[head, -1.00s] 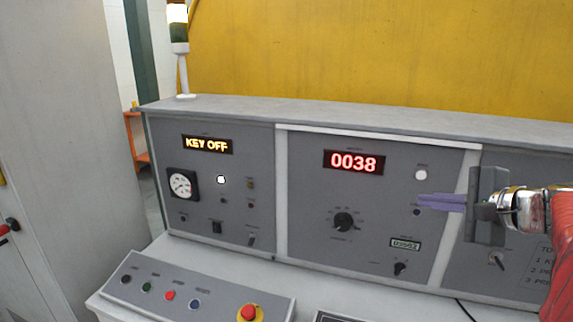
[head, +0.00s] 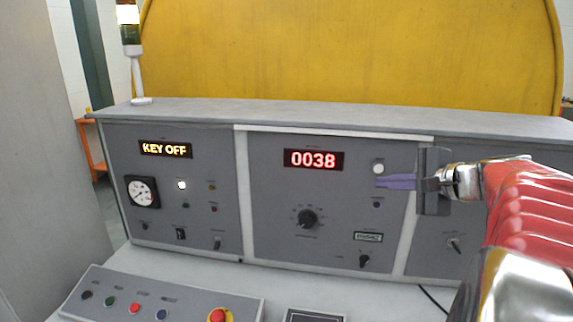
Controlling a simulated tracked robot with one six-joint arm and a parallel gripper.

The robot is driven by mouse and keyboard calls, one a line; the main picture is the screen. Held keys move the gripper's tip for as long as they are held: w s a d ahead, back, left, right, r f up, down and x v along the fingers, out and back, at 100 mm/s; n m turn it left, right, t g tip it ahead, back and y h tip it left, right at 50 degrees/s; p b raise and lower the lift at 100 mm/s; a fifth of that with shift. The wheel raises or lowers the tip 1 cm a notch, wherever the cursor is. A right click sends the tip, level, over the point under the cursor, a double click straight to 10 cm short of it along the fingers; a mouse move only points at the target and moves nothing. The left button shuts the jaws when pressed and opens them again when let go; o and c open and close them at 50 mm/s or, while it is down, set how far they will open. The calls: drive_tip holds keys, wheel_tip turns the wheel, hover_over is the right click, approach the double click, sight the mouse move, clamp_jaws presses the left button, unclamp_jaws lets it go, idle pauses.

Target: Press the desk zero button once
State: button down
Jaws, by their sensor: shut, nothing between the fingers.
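The desk's middle panel (head: 270,215) carries a red display (head: 313,159) reading 0038. Right of the display is a round white button (head: 378,167), with a small dark blue button (head: 376,205) below it. Their labels are too small to read, so I cannot tell which one is zero. My gripper (head: 379,182) is shut and empty, its purple fingers pointing left. In the picture the fingertips lie between these two buttons, just below the white one. I cannot tell how far they are from the panel.
A sloped front box (head: 190,290) holds several coloured buttons and a red emergency stop (head: 217,315). The left panel has a KEY OFF display (head: 166,149) and a gauge (head: 142,191). A knob (head: 307,218) and a small counter (head: 368,236) sit below the red display.

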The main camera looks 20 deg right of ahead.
drive_tip(key=shift+w+d, duration=0.6)
drive_tip(key=shift+w, duration=0.25)
drive_tip(key=shift+w+d, duration=0.55)
drive_tip(key=shift+w, duration=0.3)
drive_tip(key=shift+w, duration=0.1)
idle(0.8)
drive_tip(key=shift+w+d, duration=0.25)
drive_tip(key=shift+w+d, duration=0.2)
drive_tip(key=shift+w, duration=0.1)
idle(1.0)
drive_tip(key=shift+s+a, duration=0.45)
drive_tip(key=shift+s, duration=0.2)
drive_tip(key=shift+s, duration=0.1)
idle(0.4)
drive_tip(key=s+a, duration=0.1)
drive_tip(key=s, duration=0.1)
drive_tip(key=s+a, duration=0.2)
idle(0.5)
